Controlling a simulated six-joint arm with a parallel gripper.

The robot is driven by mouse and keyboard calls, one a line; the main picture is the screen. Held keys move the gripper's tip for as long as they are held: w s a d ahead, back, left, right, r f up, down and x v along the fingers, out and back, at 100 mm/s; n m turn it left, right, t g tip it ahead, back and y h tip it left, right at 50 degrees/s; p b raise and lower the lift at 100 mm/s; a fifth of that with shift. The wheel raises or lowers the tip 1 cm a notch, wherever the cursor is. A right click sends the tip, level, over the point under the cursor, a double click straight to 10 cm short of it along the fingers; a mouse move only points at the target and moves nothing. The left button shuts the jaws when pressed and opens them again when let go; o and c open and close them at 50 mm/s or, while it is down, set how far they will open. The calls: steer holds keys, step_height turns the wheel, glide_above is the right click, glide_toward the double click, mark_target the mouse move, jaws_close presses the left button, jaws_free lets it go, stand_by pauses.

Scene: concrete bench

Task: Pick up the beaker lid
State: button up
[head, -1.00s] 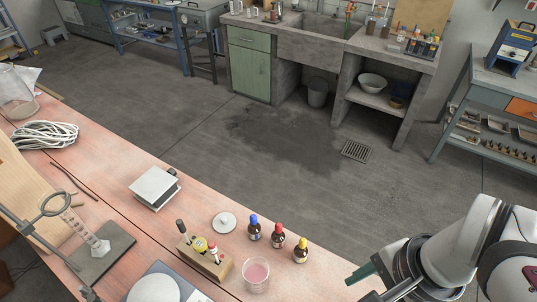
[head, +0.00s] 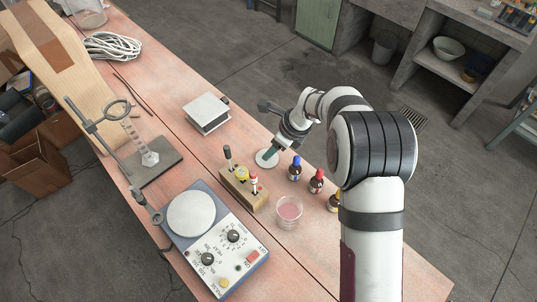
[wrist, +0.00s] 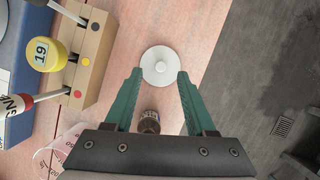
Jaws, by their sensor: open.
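The beaker lid (head: 262,159) is a round white disc with a small knob, lying flat on the bench near its far edge. In the wrist view the lid (wrist: 152,54) lies just ahead of my fingertips, its knob roughly centred between them. My gripper (wrist: 160,73) is open, with green fingers on either side and nothing held. In the head view my gripper (head: 270,153) points down at the lid and hides part of it; I cannot tell the exact height.
A wooden block (head: 240,192) with several markers or vials stands close to the lid. Bottles with blue (head: 295,168) and red (head: 316,181) caps stand to its right. The bench edge is close beside the lid.

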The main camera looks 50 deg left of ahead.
steer(key=x, duration=0.4)
steer(key=shift+w+f, duration=0.1)
jaws_close()
